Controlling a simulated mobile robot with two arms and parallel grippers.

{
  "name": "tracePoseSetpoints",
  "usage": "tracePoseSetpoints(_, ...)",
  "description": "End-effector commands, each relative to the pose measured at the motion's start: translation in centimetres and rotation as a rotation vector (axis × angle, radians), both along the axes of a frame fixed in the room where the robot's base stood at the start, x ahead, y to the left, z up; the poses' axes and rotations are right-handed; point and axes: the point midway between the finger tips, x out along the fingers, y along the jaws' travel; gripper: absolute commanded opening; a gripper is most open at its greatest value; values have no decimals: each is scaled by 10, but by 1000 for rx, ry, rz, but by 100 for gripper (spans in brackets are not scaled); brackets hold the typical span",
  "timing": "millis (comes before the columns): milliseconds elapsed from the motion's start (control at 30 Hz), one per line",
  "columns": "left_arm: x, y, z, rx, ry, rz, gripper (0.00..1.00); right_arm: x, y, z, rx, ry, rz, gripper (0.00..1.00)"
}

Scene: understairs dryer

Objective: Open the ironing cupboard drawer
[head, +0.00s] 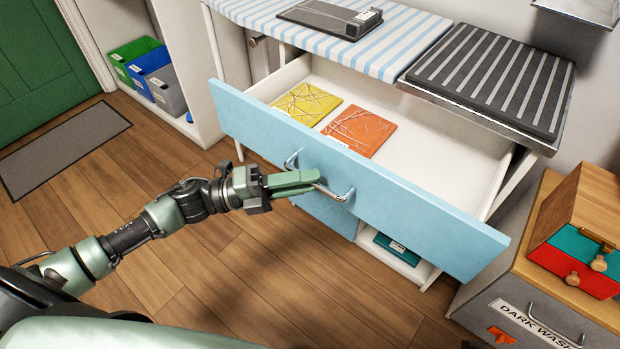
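The ironing cupboard drawer (370,205) has a light blue front and a white inside. It is pulled well out from under the ironing top. A curved metal handle (343,196) is on its front. My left gripper (314,181) is at this handle, with its green fingers close together around the bar; the fingers hide the bar's middle. Inside the drawer lie a yellow patterned cloth (307,103) and an orange one (359,131), both flat. My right gripper is out of view.
A striped ironing top (330,38) with a dark flat item and a ribbed dark pad (490,80) is above. A grey bin (525,312) labelled dark wash and a wooden box (590,215) stand at right.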

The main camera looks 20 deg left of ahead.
Motion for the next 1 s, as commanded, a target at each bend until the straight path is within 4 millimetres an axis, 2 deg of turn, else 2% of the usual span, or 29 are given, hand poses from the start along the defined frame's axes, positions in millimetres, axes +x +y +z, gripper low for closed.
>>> tracePoseSetpoints(200, -16, 34, -6, 3, 6, 1, 20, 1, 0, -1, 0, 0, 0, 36)
tracePoseSetpoints(400, -26, 57, -9, 2, 3, 0, 20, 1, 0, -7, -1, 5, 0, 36)
tracePoseSetpoints(1000, -29, 62, -9, 0, 1, -1, 20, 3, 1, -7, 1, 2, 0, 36)
